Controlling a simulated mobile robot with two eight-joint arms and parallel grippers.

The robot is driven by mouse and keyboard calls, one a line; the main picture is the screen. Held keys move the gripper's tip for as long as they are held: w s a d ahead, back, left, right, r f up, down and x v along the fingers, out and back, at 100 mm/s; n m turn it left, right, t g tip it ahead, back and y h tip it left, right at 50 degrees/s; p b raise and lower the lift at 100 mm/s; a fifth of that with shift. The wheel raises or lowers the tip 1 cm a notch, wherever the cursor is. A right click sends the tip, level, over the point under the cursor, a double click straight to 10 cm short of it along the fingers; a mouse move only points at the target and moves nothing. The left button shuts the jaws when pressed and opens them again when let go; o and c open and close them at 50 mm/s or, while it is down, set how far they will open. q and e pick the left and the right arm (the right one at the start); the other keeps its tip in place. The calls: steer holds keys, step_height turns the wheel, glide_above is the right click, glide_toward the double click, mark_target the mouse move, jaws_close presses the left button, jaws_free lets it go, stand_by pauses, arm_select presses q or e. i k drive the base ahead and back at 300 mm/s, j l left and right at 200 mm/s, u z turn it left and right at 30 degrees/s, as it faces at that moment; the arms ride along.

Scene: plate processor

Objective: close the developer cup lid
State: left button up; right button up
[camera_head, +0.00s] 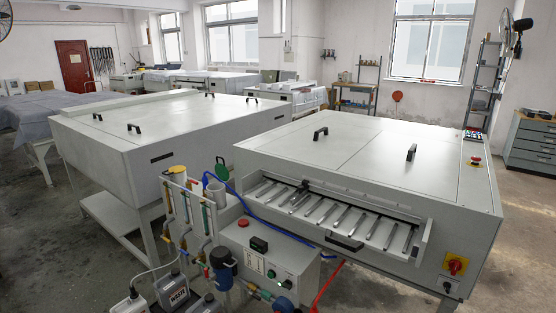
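A grey cup (215,191) stands upright on the pipe-and-valve unit in front of the machines, and its top looks open. A dark green round lid (222,167) stands tilted up behind the cup's rim; whether it is hinged to the cup is too small to tell. To its left, a second cup has a yellow-orange top (177,170) that lies flat. No label on either cup can be read, so I cannot tell for certain which is the developer cup. Neither of my grippers is in view.
The white plate processor (370,160) with a slatted feed tray (335,217) stands to the right. A grey control box (270,262), a blue hose (248,208) and several bottles (172,291) crowd the front. A second large machine (135,146) stands behind left.

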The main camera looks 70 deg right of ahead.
mark_target(221, 171)
steer(key=z, duration=2.1)
steer(key=i+j+z, duration=0.1)
steer(key=z, duration=0.25)
steer(key=i+j+z, duration=0.2)
steer(key=z, duration=0.15)
steer(key=i+j+z, duration=0.35)
steer(key=k+l, duration=0.1)
